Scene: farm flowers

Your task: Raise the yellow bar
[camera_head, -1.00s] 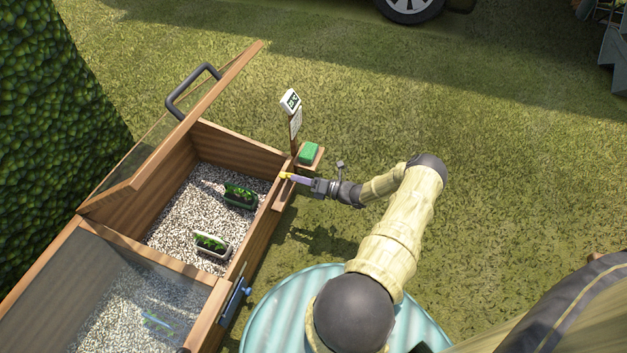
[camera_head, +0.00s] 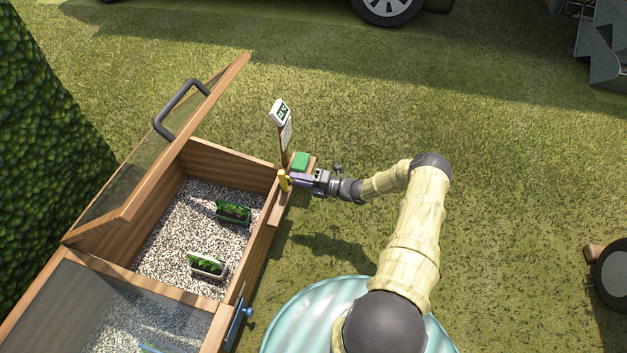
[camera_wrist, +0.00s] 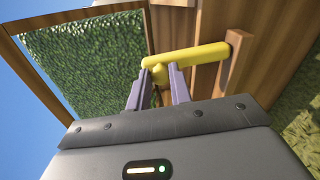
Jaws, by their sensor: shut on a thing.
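The box's glazed lid (camera_head: 160,150) with a dark handle stands open.
Two planters with green plants (camera_head: 233,212) (camera_head: 207,265) sit on gravel in the open box. A glazed lid (camera_head: 140,310) covers the nearer section.

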